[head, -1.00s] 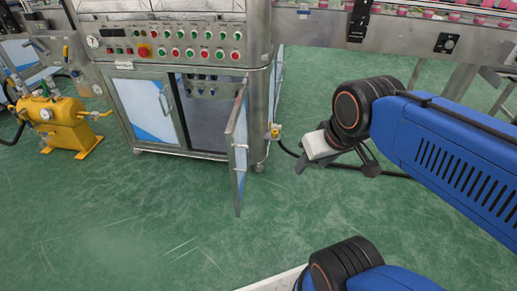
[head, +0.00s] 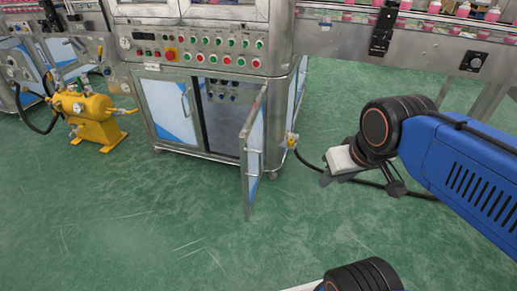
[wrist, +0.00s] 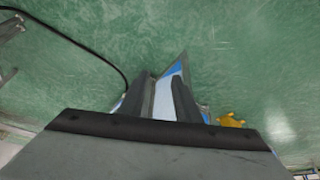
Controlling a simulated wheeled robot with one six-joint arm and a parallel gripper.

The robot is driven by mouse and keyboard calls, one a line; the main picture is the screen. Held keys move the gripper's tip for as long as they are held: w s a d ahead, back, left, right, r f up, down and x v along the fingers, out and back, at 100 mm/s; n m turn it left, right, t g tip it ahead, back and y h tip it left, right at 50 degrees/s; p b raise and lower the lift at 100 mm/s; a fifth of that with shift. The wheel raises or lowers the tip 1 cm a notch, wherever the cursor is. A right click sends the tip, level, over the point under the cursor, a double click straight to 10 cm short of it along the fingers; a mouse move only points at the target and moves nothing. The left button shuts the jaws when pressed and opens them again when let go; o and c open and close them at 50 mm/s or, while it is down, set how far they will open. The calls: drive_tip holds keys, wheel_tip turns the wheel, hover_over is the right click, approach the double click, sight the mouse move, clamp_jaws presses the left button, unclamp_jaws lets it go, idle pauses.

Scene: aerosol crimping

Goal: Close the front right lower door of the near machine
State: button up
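The near machine (head: 215,62) stands at the back centre in the head view. Its front right lower door (head: 255,150) stands ajar, swung out toward me, with a handle on its face. The opening (head: 222,118) behind it shows a dark interior. The left lower door (head: 166,108) is shut. My gripper (head: 328,178) is to the right of the open door, apart from it, above the floor. In the wrist view its two dark fingers (wrist: 163,100) are spread with a gap. A blue and white panel, apparently the door (wrist: 173,70), shows between and beyond them.
A yellow tank unit (head: 90,118) stands on the floor at left. A dark hose (head: 310,163) runs along the floor behind my gripper. A conveyor (head: 425,40) crosses the back right. The green floor before the door is clear.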

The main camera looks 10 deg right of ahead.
drive_tip(key=shift+w+a+r, duration=0.1)
drive_tip(key=shift+w, duration=0.2)
drive_tip(key=c, duration=0.5)
drive_tip(key=w+m, duration=0.2)
drive_tip(key=w+a+r+m, duration=0.1)
drive_tip(key=w+m, duration=0.1)
drive_tip(key=w+r+m+g+y, duration=0.1)
drive_tip(key=w, duration=0.1)
drive_tip(key=shift+w+a+m, duration=0.35)
drive_tip(key=shift+w+m, duration=0.05)
clamp_jaws()
drive_tip(key=w+a+f+m+g+y, duration=0.1)
drive_tip(key=w+a+m+y, duration=0.1)
drive_tip(key=w+m, duration=0.85)
drive_tip(key=w+a+f+m+g+y, duration=0.1)
drive_tip(key=w+a+m, duration=0.1)
drive_tip(key=w+m, duration=0.8)
drive_tip(key=w+a+f+n, duration=0.1)
drive_tip(key=w+f, duration=0.1)
drive_tip(key=f, duration=0.1)
drive_tip(key=w+a+f+n, duration=0.1)
drive_tip(key=w+a+f, duration=0.1)
drive_tip(key=f, duration=0.1)
drive_tip(key=w+a+f+n, duration=0.1)
drive_tip(key=w+a+f, duration=0.1)
drive_tip(key=f, duration=0.1)
drive_tip(key=shift+w+f, duration=0.1)
drive_tip(key=shift+f, duration=0.2)
drive_tip(key=shift+w+a, duration=0.4)
drive_tip(key=shift+a, duration=0.4)
